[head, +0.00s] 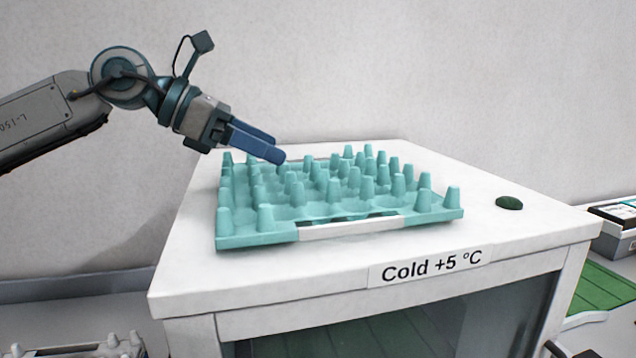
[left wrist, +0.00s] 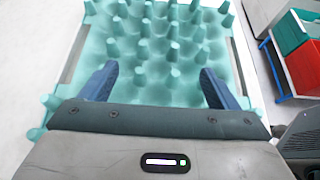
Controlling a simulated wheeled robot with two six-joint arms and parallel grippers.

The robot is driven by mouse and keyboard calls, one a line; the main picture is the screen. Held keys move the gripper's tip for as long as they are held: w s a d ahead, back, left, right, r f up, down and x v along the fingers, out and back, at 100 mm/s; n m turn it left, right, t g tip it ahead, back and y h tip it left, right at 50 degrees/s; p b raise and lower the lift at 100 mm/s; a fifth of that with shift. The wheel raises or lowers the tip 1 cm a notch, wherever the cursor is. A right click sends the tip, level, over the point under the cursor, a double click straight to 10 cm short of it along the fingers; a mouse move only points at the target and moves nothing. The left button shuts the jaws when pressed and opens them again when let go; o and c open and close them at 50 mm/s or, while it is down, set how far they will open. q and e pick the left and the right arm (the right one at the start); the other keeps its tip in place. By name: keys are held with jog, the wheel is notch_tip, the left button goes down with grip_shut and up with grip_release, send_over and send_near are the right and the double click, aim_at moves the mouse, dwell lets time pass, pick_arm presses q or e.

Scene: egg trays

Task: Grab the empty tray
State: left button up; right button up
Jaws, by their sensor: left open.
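The empty tray (head: 258,240) is a teal egg tray with rows of upright pegs and no eggs in it. It lies flat on top of a white cabinet labelled "Cold +5 °C". In the left wrist view the tray (left wrist: 155,95) fills the upper middle. My left gripper (head: 280,150) is at the tray's back left part, tilted down, fingertips at about peg height. In the left wrist view its two blue fingers (left wrist: 157,78) are spread apart over the tray with nothing held between them. I cannot tell whether they touch the pegs. My right gripper is not in view.
The cabinet top (head: 480,240) is clear around the tray except for a dark green round knob (head: 509,203) at right. Another tray (head: 100,345) shows at bottom left. A green mat (head: 605,300) lies at right. Green and red bins (left wrist: 297,45) stand beyond in the wrist view.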

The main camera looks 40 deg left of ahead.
pick_arm(q)
jog(key=shift+w+d+f, duration=0.15)
jog(key=shift+w+d, duration=0.2)
jog(key=shift+w+d+f+p, duration=0.25)
jog(key=shift+w+f+p, duration=0.1)
jog(key=shift+w, duration=0.05)
jog(key=shift+w+d+f+p, duration=0.1)
jog(key=shift+w+p, duration=0.15)
jog(key=shift+p, duration=0.15)
jog(key=p+x, duration=0.3)
jog(key=shift+w+d, duration=0.15)
jog(key=shift+w+d+f+p, duration=0.35)
jog(key=shift+w+f+p, duration=0.05)
jog(key=shift+p, duration=0.05)
jog(key=c, duration=1.4)
